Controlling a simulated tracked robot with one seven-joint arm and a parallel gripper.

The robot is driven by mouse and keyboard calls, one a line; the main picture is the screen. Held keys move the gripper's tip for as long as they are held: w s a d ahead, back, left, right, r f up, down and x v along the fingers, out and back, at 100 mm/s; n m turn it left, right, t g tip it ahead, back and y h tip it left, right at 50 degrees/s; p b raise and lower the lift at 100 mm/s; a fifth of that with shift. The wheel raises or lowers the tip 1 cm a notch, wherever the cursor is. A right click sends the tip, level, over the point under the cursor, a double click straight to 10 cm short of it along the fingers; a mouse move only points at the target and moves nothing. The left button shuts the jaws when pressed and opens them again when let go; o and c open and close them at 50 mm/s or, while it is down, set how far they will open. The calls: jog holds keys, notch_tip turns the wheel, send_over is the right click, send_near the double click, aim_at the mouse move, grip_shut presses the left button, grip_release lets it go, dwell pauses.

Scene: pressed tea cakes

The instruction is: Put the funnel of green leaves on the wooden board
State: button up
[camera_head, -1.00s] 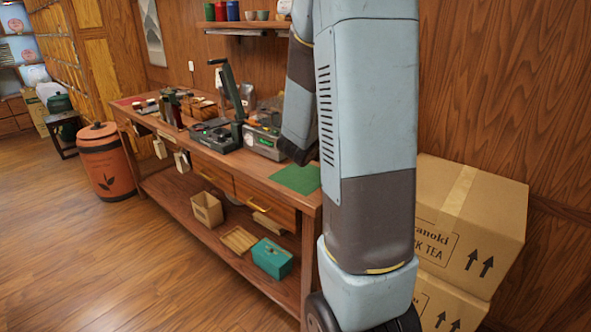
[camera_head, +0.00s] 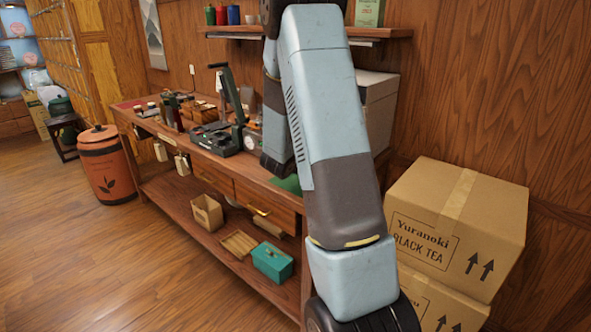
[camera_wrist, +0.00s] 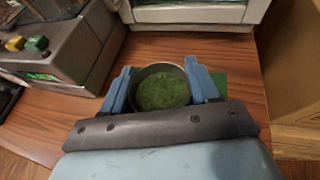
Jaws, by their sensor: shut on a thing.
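In the wrist view my gripper (camera_wrist: 163,80) has its two blue fingers shut on either side of the funnel of green leaves (camera_wrist: 162,91). I see the funnel from above: a round dark rim full of fine green leaves, over the brown wooden tabletop (camera_wrist: 150,50). I cannot tell whether its underside touches the table. In the head view my arm hides the gripper and the funnel. I cannot pick out the wooden board with certainty. A slatted wooden piece (camera_head: 239,243) lies on the lower shelf.
A grey machine with coloured buttons (camera_wrist: 62,50) stands left of the funnel, and a white appliance (camera_wrist: 190,10) stands beyond it. A green mat (camera_head: 288,184) lies on the table, partly behind my arm. Cartons (camera_head: 455,215) stand at the right. A dark press (camera_head: 215,138) stands farther left.

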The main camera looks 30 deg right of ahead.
jog(key=shift+w+f, duration=0.2)
jog(key=shift+f, duration=1.55)
jog(key=shift+f, duration=0.1)
jog(key=o, duration=1.1)
